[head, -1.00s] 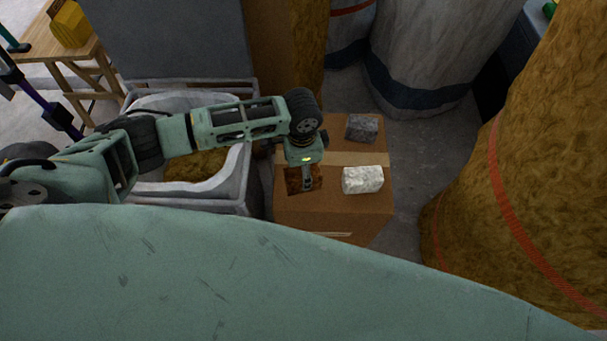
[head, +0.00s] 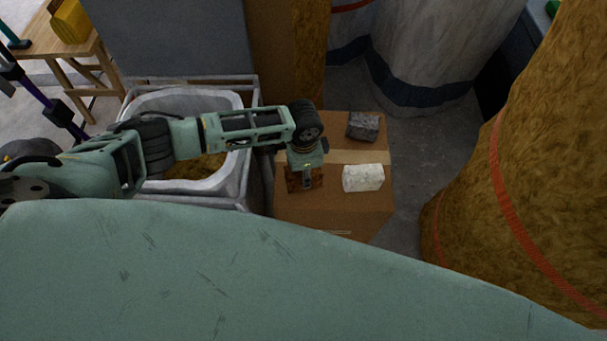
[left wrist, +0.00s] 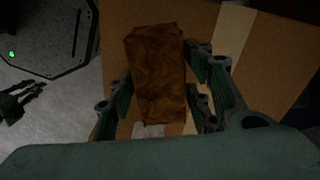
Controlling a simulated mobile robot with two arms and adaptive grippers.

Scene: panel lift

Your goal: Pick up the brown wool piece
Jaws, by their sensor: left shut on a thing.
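The brown wool piece (head: 293,182) is a small rust-brown block at the left of the cardboard box top (head: 335,214). My left gripper (head: 306,182) points down over it and partly hides it in the head view. In the left wrist view the brown wool piece (left wrist: 158,80) lies between the fingers of my left gripper (left wrist: 160,98), which are shut on it. I cannot tell whether it is clear of the box top.
A white block (head: 363,178) and a grey block (head: 363,126) lie on the same box, to the right. A lined crate (head: 245,180) stands left of the box. Large wrapped rolls (head: 530,170) stand at the right.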

